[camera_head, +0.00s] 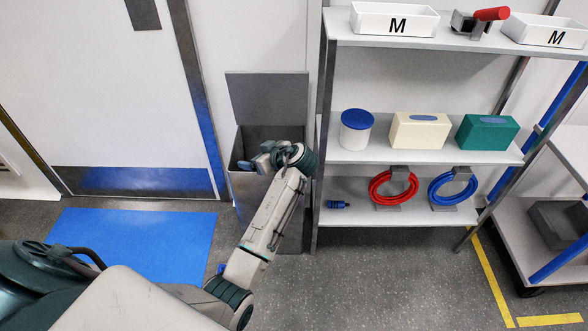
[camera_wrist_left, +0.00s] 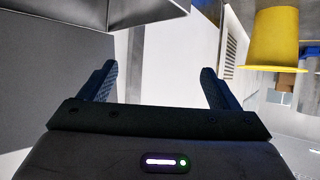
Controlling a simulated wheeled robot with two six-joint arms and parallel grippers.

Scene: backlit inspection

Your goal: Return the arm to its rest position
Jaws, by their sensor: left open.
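My left arm reaches forward in the head view, and its gripper (camera_head: 256,162) is at the open grey bin (camera_head: 267,93), in front of the bin's mouth. In the left wrist view my left gripper (camera_wrist_left: 160,85) has its two dark fingers wide apart with nothing between them. Past the fingers are a white surface and a grey panel at the left. My right gripper does not show in either view.
A shelf (camera_head: 425,156) right of the bin holds a white canister (camera_head: 355,134), tissue boxes and coiled hoses. A blue mat (camera_head: 135,243) lies on the floor at the left. A yellow bucket-like object (camera_wrist_left: 275,40) shows in the left wrist view.

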